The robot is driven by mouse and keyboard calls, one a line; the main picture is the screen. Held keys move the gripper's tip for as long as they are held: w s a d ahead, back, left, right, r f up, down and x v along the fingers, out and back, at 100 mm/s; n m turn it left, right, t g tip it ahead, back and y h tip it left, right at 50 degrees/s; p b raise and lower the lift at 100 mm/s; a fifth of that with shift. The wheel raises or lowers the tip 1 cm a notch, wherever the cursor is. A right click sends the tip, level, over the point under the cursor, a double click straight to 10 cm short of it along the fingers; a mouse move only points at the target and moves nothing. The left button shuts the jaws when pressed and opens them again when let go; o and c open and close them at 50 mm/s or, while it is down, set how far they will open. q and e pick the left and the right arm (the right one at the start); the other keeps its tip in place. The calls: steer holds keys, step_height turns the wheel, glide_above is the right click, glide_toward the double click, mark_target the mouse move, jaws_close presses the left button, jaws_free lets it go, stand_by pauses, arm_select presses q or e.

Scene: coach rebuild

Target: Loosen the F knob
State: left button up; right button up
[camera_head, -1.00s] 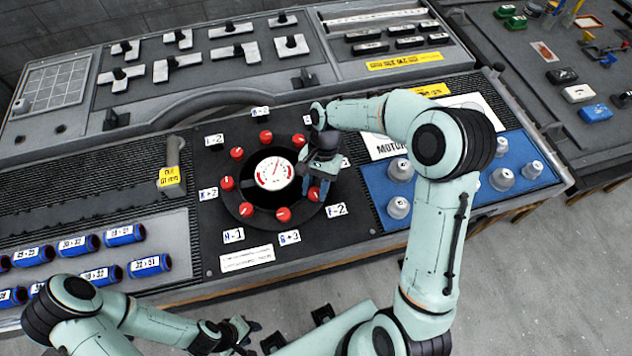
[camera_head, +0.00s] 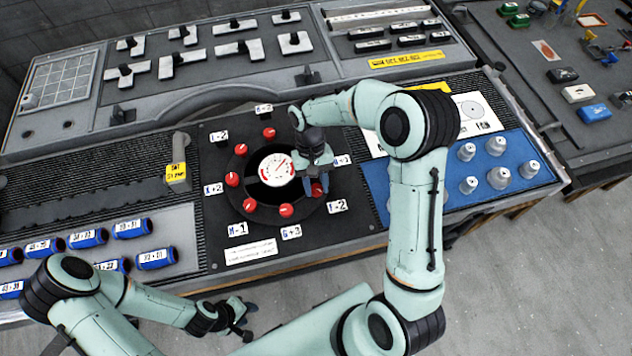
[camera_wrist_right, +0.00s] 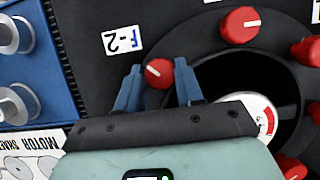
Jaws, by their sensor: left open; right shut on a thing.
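The F knob (camera_wrist_right: 158,72) is a small red knob with a white mark, beside the F-2 label (camera_wrist_right: 122,40) on the black round panel. My right gripper (camera_wrist_right: 157,88) is shut on it, one blue finger on each side, in the right wrist view. In the head view, my right gripper (camera_head: 316,187) covers most of the F knob at the panel's right edge, left of the F-2 label (camera_head: 337,206). A white gauge (camera_head: 277,170) sits in the ring of red knobs. My left gripper (camera_head: 242,318) is open and empty, low, in front of the bench.
Neighbouring red knobs (camera_head: 286,210) stand close on the same ring. A blue tray (camera_head: 450,208) with silver parts lies to the right. Blue cylinders (camera_head: 87,238) lie at the left.

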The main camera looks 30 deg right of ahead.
stand_by(0.4)
steer(key=o, duration=1)
arm_select(q)
steer(key=w+r+p, duration=0.2)
steer(key=w, duration=0.1)
steer(key=shift+r, duration=0.3)
arm_select(e)
steer(key=v, duration=1.3)
steer(key=shift+w+r, duration=0.1)
steer(key=shift+r, duration=0.15)
